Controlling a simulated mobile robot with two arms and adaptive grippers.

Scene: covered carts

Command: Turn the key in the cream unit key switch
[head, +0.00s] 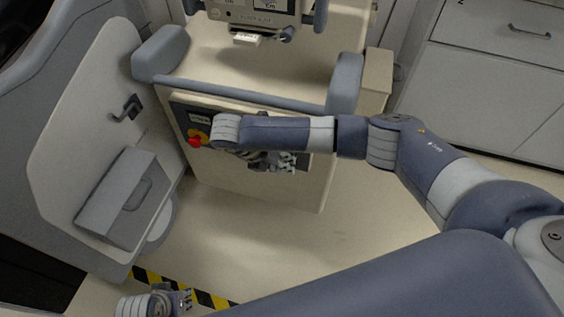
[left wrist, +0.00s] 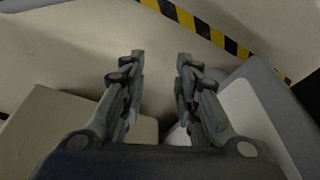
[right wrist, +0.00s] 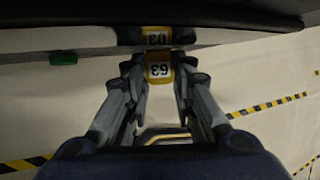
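The cream unit (head: 265,195) stands in the middle of the head view. A dark panel with a red stop button (head: 194,140) is on its face. My right gripper (head: 283,162) is at the panel's lower right, and my arm covers much of the panel. My left gripper (left wrist: 162,58) is open and empty, low at the left (head: 182,299).
A grey handle bar (head: 245,92) runs above the panel. A pale cart panel (head: 80,130) with a hook (head: 126,108) and grey box (head: 118,195) stands left. Drawers (head: 495,85) stand right. Bare floor (head: 330,240) lies in front of the unit.

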